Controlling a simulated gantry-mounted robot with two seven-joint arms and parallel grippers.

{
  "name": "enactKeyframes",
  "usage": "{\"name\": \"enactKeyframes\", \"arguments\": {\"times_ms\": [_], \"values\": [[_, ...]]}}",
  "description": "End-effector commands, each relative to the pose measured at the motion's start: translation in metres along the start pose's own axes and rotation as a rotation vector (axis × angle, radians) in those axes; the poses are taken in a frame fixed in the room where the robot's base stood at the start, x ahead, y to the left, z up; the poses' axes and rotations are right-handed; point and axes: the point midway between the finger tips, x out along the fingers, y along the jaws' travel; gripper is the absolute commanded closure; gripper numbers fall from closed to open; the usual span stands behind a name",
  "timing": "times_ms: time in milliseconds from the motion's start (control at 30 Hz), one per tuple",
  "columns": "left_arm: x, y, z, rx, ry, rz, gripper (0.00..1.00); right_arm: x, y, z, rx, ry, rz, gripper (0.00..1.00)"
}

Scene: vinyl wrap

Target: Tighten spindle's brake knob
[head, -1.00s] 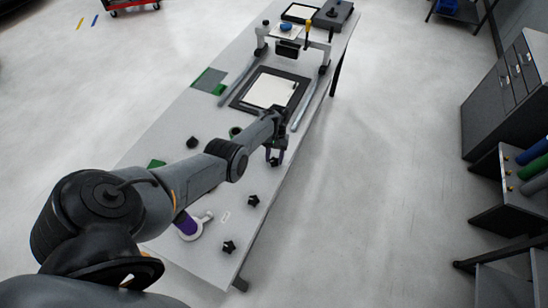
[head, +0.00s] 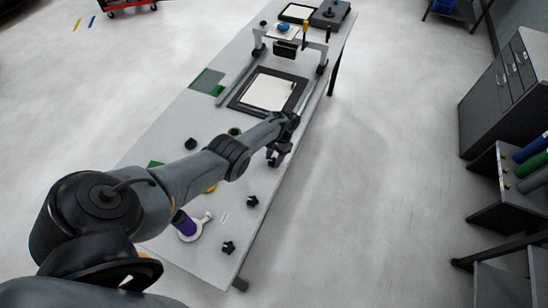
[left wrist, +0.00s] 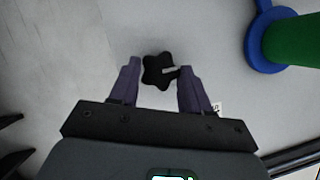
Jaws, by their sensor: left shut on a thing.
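My left gripper (head: 276,157) is at the table's right edge in the head view, reaching down, with its arm coming from the lower left. In the left wrist view its two purple fingers (left wrist: 160,70) stand on either side of a black star-shaped knob (left wrist: 157,73) and are shut on it. A green roll on a blue round base (left wrist: 262,50) stands at the upper right there. In the head view, a purple roll (head: 182,223) stands on a white spindle base (head: 196,231) near the table's front. My right gripper is not in view.
Black star knobs lie on the table (head: 228,247), another a little further back (head: 252,201). A dark frame with a white sheet (head: 268,92) and a bridge-like fixture (head: 290,35) are farther along the table. A dark cabinet (head: 505,90) stands off to the right.

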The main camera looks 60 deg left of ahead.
Motion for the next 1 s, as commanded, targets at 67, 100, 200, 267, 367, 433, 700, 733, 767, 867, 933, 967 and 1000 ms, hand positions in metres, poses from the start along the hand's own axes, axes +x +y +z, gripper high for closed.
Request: {"name": "enactKeyframes", "arguments": {"times_ms": [67,100,200,267,367,433,700,733,767,867,933,967,1000], "values": [[-0.0002,0.0001,0.0003,0.008,-0.001,-0.003,0.83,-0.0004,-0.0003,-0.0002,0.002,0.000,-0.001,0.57],[-0.0002,0.0002,0.0003,0.009,-0.001,-0.003,0.83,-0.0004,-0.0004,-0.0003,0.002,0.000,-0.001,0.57],[-0.0002,0.0002,0.0003,0.010,-0.001,-0.003,0.83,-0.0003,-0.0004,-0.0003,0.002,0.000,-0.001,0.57],[-0.0002,0.0002,0.0003,0.010,-0.001,-0.003,0.83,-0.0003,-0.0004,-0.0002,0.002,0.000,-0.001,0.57],[-0.0002,0.0002,0.0002,0.010,-0.001,-0.003,0.83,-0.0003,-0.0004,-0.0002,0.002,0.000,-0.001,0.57],[-0.0001,0.0002,0.0002,0.010,-0.001,-0.003,0.50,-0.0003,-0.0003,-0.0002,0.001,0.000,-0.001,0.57],[-0.0001,0.0002,0.0001,0.008,0.000,-0.002,0.27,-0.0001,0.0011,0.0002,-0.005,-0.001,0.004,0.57],[-0.0001,0.0002,0.0001,0.008,0.000,-0.002,0.27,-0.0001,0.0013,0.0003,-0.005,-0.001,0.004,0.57],[0.0000,0.0002,0.0000,0.008,0.000,-0.002,0.27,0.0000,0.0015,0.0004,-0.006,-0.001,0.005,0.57],[-0.0006,0.0002,0.0000,0.008,0.000,-0.002,0.27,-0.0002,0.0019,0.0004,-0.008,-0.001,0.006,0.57],[-0.0032,0.0002,-0.0001,0.007,0.001,-0.002,0.27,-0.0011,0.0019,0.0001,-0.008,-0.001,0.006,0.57],[-0.0052,0.0002,-0.0002,0.007,0.002,-0.002,0.27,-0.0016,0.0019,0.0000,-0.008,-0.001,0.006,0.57],[-0.0086,0.0002,-0.0003,0.007,0.002,-0.002,0.27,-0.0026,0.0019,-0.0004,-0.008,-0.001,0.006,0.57]]}}
